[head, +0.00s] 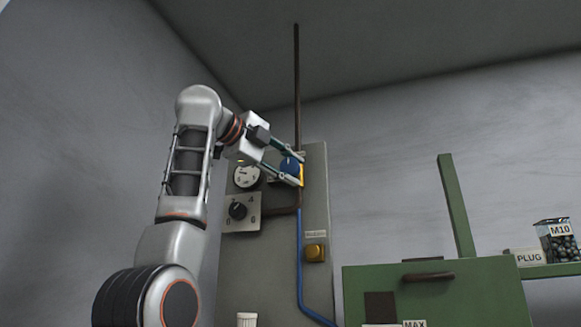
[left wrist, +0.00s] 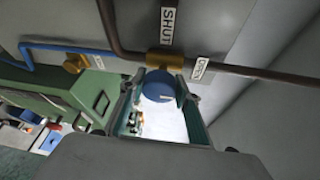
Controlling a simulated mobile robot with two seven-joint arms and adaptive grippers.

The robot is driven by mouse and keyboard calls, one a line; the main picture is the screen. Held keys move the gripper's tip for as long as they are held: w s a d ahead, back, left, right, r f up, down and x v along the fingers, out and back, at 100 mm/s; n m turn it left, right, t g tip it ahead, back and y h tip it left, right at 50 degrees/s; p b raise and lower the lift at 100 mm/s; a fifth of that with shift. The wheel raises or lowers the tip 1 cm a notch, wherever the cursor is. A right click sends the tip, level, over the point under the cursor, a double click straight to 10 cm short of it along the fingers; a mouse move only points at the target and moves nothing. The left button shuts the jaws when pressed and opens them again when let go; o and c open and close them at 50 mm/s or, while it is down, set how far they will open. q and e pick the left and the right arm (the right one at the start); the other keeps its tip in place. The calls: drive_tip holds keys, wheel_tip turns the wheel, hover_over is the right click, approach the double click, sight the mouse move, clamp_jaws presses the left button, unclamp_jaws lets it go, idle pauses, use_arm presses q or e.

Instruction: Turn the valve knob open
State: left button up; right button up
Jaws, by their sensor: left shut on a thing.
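The blue valve knob (head: 290,165) sits on a yellow-brass valve body high on the grey panel. It also shows in the left wrist view (left wrist: 158,86), with the brass body (left wrist: 164,60) behind it and a small pale mark on its face. My left gripper (head: 297,169) is shut on the knob, with one finger on each side. In the left wrist view a SHUT label (left wrist: 168,26) stands beside the pipe and an OPEN label (left wrist: 200,68) lies to the right of the valve. My right gripper is not in view.
A dark pipe (head: 297,80) rises above the valve and a blue pipe (head: 299,260) runs below. A green cabinet (head: 470,290) stands at right.

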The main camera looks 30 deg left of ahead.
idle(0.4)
use_arm(q)
drive_tip(key=o, duration=1.1)
drive_tip(key=shift+o, duration=0.2)
drive_tip(key=s+a+r, duration=0.1)
drive_tip(key=s, duration=1)
drive_tip(key=shift+s+a+r, duration=0.3)
drive_tip(key=shift+s+a, duration=0.05)
drive_tip(key=shift+s, duration=0.05)
